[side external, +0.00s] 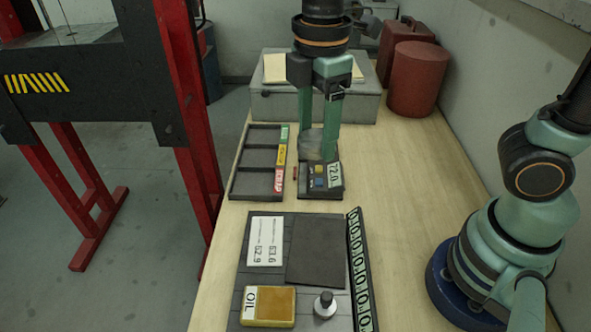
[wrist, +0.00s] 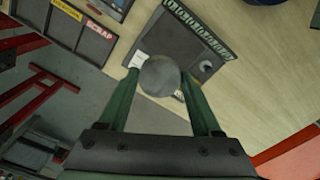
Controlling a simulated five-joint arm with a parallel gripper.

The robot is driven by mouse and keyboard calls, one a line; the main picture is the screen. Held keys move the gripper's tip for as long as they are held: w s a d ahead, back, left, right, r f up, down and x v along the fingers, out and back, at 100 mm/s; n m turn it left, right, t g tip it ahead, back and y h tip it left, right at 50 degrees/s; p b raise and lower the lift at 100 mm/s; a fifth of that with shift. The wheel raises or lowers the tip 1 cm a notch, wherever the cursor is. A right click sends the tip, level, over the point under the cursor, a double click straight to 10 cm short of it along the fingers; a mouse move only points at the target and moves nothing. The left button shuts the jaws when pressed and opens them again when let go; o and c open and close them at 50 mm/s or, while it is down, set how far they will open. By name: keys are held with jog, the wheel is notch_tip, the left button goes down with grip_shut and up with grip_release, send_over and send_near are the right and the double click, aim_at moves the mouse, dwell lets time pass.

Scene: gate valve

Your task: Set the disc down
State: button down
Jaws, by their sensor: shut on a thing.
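A round grey disc (side external: 313,140) is held between the two fingers of my gripper (side external: 318,150). It also shows in the wrist view (wrist: 160,75), with a finger on each side. In the side view the fingers point down, and the disc overlaps the back of a small dark instrument (side external: 321,190) with a display reading about 72.0. I cannot tell whether the disc touches it. A dark three-compartment tray (side external: 257,160) with green, yellow and red labels lies just left of the instrument; its compartments look empty.
A dark mat (side external: 262,287) in front carries a paper card (side external: 265,241), a dark square pad (side external: 316,250), an OIL tin (side external: 268,306) and a knobbed piece (side external: 325,304). A grey box (side external: 350,105) and red canister (side external: 415,80) stand behind. Bare bench lies right.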

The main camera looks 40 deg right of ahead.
jog(key=w+d+m, duration=0.9)
jog(key=w+d, duration=0.2)
jog(key=w, duration=0.3)
jog(key=w+d+f+m, duration=0.1)
jog(key=w+d+m, duration=0.25)
jog(key=d, duration=0.35)
jog(key=w+d+f+m, duration=0.1)
jog(key=w+d+m, duration=0.25)
jog(key=d, duration=0.35)
jog(key=f, duration=1.5)
jog(key=shift+s, duration=0.35)
jog(key=shift+f, duration=2.6)
jog(key=shift+f, duration=0.2)
jog(key=shift+c, duration=1.8)
grip_release()
